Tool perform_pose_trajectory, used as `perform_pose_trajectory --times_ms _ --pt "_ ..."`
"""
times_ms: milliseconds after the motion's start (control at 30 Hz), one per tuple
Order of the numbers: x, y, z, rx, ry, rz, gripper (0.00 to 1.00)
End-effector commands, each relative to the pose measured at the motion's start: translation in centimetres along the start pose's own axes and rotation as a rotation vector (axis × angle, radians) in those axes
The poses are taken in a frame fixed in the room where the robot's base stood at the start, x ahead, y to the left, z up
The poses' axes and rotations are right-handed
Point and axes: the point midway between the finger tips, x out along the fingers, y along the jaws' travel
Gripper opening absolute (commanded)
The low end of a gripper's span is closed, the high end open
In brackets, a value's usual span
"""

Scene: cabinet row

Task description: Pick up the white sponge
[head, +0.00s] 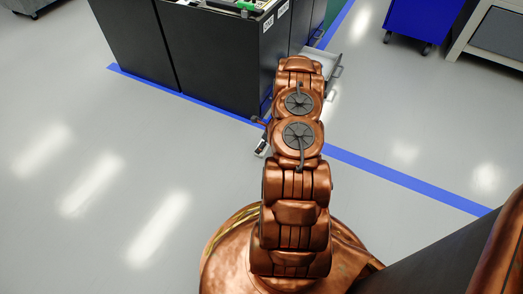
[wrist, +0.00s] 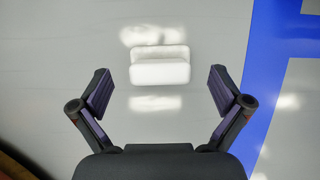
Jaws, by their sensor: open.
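The white sponge (wrist: 160,68) shows in the wrist view as a pale block ahead of my gripper, centred between the fingers. It seems to lie on the grey floor, with a lighter strip along its far side. My gripper (wrist: 160,74) is open and empty, with one dark, purple-padded finger on each side and clear gaps to the sponge. I cannot tell the height between them. In the head view my copper arm covers most of the gripper, and I cannot make out the sponge there.
Dark cabinets (head: 215,60) stand just beyond my arm, with items on top. A grey drawer or tray (head: 322,66) sticks out at their right. Blue floor tape (head: 400,178) runs past them. A blue cart (head: 420,20) stands at the back right. The floor at left is clear.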

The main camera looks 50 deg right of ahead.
Motion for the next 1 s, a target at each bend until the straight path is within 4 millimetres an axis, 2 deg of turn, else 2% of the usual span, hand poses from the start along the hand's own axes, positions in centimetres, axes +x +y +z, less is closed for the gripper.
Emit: perform_pose_trajectory --times_ms 33,267,567,1000 --pt "0.9 0.0 -0.2 -0.001 0.001 0.0 1.0" --pt "3.4 0.0 0.0 0.0 0.001 0.001 1.0" --pt "3.6 0.0 0.2 0.001 0.0 0.001 0.99" --pt "3.6 0.0 0.2 0.0 0.0 0.001 0.53"
